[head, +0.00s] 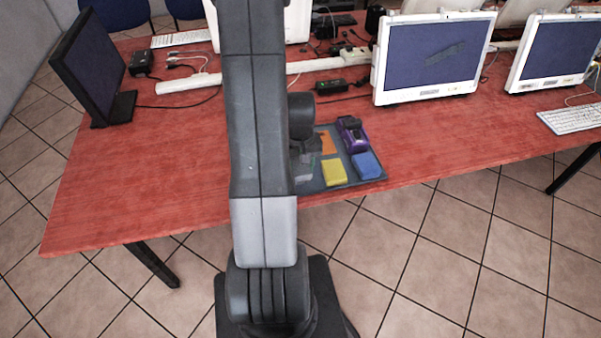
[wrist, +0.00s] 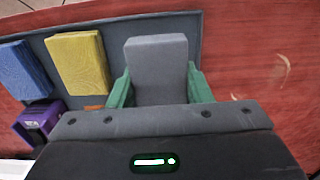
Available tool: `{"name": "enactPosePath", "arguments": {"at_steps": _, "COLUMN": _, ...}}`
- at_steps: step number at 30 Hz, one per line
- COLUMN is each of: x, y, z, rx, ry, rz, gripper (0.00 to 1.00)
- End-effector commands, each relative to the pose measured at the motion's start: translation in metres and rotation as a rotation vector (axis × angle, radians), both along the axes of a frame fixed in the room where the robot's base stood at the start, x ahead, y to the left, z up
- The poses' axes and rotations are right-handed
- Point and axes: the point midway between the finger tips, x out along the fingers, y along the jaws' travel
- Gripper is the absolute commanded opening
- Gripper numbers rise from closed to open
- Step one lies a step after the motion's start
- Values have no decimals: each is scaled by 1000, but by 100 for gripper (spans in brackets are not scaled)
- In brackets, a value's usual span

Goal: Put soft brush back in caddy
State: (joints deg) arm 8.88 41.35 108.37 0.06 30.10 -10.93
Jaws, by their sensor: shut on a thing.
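The caddy is a shallow dark grey tray (head: 331,131) on the red table, near its front edge; its rim area also shows in the wrist view (wrist: 113,38). My gripper (wrist: 159,88) has its green fingers shut on a plain grey block, which I take to be the soft brush (wrist: 157,63). The block is over the tray's right end in the wrist view. I cannot tell whether it touches the tray floor. In the head view my arm hides most of the gripper and the tray's left part.
The tray also holds a yellow block (head: 334,173), a blue block (head: 366,165), a purple item (head: 352,136) and an orange piece (head: 327,143). Monitors (head: 433,58) and cables stand behind. The red table (head: 150,185) is clear to the left.

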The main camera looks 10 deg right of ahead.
Motion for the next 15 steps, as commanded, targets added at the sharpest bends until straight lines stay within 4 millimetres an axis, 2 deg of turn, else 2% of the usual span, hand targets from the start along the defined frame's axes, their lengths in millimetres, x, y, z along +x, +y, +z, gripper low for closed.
{"name": "enactPosePath", "arguments": {"at_steps": 6, "x": -1, "y": 0, "z": -27, "rx": 1, "ry": 4, "rz": 0, "gripper": 16}}
{"name": "enactPosePath", "arguments": {"at_steps": 15, "x": 0, "y": 0, "z": -32, "rx": 0, "ry": 1, "rz": 0, "gripper": 16}}
